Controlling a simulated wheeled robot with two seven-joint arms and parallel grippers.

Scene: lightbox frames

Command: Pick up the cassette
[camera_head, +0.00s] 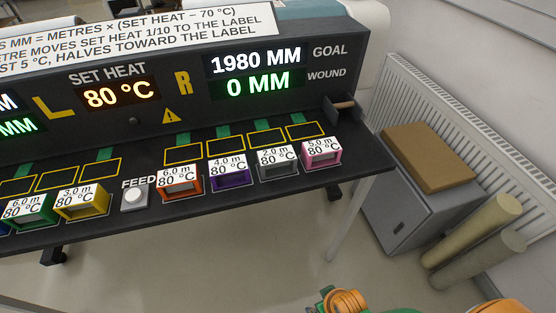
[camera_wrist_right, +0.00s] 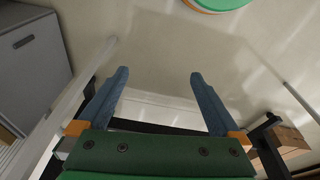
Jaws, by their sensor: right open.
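Several cassettes with white labels stand along the front of the dark bench: green (camera_head: 30,210), yellow (camera_head: 82,203), orange (camera_head: 179,184), purple (camera_head: 230,174), grey (camera_head: 277,161) and pink (camera_head: 321,152). Their labels read 80 °C with differing metre values; the green one's is partly cut off. The frames do not show which one the task means. My right gripper (camera_wrist_right: 159,73) is open and empty in the right wrist view, over bare floor. Parts of my arm show at the bottom of the head view. My left gripper is not in view.
A FEED button (camera_head: 134,197) sits between the yellow and orange cassettes. Yellow-outlined slots lie behind the cassettes. The display reads 1980 MM goal, 0 MM wound. A grey cabinet (camera_head: 392,215) with a brown box and two rolls stands right of the bench (camera_head: 368,158).

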